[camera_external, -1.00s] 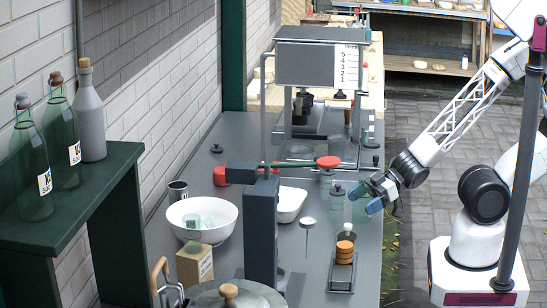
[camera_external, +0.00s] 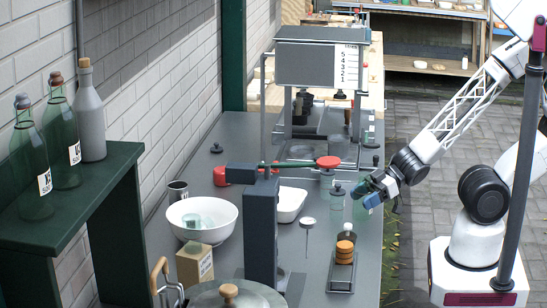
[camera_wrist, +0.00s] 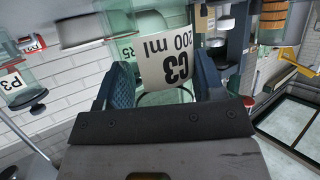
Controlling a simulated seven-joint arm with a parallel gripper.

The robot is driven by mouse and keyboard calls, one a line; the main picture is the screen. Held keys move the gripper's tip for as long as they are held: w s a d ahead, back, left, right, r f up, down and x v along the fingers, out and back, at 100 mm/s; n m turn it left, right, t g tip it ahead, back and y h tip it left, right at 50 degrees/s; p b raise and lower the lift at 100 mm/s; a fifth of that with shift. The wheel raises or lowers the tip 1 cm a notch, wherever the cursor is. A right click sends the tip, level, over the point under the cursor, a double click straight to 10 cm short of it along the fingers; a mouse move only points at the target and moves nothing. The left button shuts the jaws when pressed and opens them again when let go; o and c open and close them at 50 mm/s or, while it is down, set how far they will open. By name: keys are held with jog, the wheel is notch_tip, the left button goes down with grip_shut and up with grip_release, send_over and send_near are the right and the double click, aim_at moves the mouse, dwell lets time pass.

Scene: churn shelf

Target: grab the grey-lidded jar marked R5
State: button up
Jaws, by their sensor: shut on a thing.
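My gripper (camera_external: 370,190) is at the right edge of the grey bench in the outside view. In the wrist view its two fingers (camera_wrist: 165,85) are shut on a clear green glass vessel with a white label (camera_wrist: 168,60) reading C3, 200 ml. A label reading R5 (camera_wrist: 128,53) shows just behind it, outside the fingers; its jar is partly hidden and I cannot see its lid. In the outside view a dark-lidded jar (camera_external: 337,197) stands just left of my gripper; its mark is too small to read.
A jar marked P3 (camera_wrist: 12,84) is at the left of the wrist view. A red-ended lever (camera_external: 328,162) reaches over the bench nearby. A white tray (camera_external: 291,204), a white bowl (camera_external: 222,226) and a rack with orange discs (camera_external: 342,272) are also on the bench.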

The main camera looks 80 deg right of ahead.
jog(key=shift+r, duration=4.5)
jog(key=shift+f, duration=3)
jog(key=shift+f, duration=0.1)
jog(key=shift+f, duration=1.7)
jog(key=shift+f, duration=0.2)
jog(key=o, duration=1)
